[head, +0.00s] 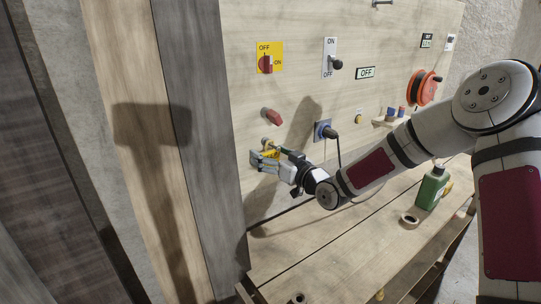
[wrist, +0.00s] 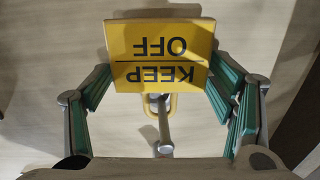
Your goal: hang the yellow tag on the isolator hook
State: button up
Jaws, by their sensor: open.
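The yellow tag (wrist: 160,55) reads KEEP OFF, upside down in the wrist view. In the head view my gripper (head: 265,159) is at the board, below the red handle, with the tag (head: 271,154) partly hidden by the fingers.
A green bottle (head: 431,188) and tape roll (head: 409,219) stand on the bench.

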jog(key=shift+o, duration=0.6)
jog(key=o, duration=0.5)
jog(key=shift+c, duration=0.2)
jog(key=shift+s+d, duration=0.1)
